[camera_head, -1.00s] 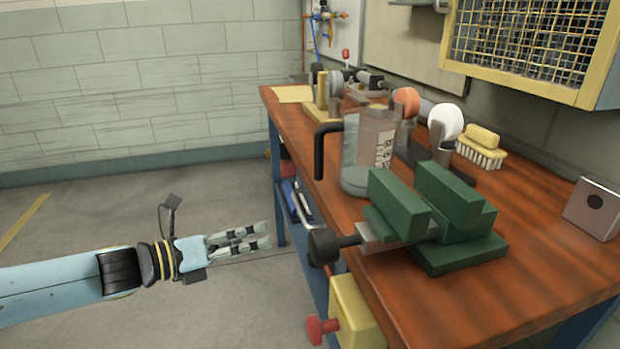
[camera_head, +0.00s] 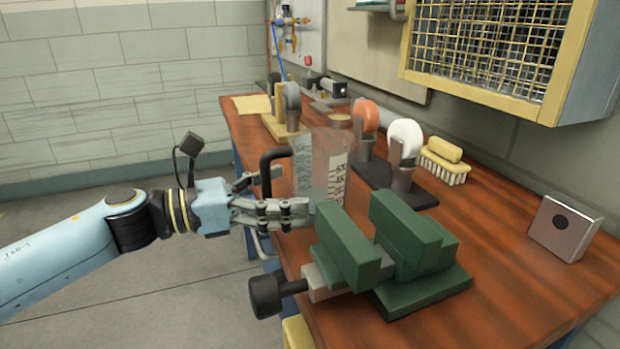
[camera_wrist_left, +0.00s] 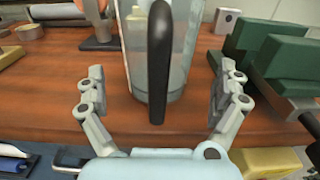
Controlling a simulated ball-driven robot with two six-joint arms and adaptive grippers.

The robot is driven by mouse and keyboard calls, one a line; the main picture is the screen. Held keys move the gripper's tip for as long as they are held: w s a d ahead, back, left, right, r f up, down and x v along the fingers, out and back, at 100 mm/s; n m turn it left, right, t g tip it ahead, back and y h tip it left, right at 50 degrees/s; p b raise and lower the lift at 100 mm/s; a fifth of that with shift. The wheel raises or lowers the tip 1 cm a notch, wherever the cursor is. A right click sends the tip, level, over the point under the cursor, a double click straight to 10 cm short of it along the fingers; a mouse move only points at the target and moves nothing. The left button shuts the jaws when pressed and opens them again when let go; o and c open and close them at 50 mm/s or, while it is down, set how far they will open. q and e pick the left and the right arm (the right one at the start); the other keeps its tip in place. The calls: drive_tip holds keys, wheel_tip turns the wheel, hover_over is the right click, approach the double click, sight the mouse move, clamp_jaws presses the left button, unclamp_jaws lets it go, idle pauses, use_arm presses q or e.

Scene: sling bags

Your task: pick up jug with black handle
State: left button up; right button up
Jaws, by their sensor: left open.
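The clear jug (camera_head: 325,165) stands upright on the wooden bench, with printed marks on its side and a black handle (camera_head: 268,172) facing left toward my arm. My left gripper (camera_head: 290,200) is open at the bench edge, in front of the jug's lower part, which it partly hides in the head view. In the left wrist view the black handle (camera_wrist_left: 158,65) stands upright between the two spread fingers (camera_wrist_left: 158,92), with the jug body (camera_wrist_left: 180,60) behind it. I cannot tell whether a finger touches the jug. My right gripper is not in view.
A green vise (camera_head: 385,250) sits close in front of the jug, its black knob (camera_head: 266,295) jutting past the bench edge. Orange and white round-headed tools (camera_head: 405,140) and a yellow brush (camera_head: 445,160) stand behind. Bare bench top (camera_head: 500,225) lies to the right.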

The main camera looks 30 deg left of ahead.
sight(305, 184)
use_arm(q)
drive_tip(key=x, duration=0.3)
drive_tip(key=shift+w+r+p, duration=0.15)
drive_tip(key=shift+w+p, duration=0.15)
drive_tip(key=shift+c, duration=0.4)
drive_tip(key=c, duration=1.3)
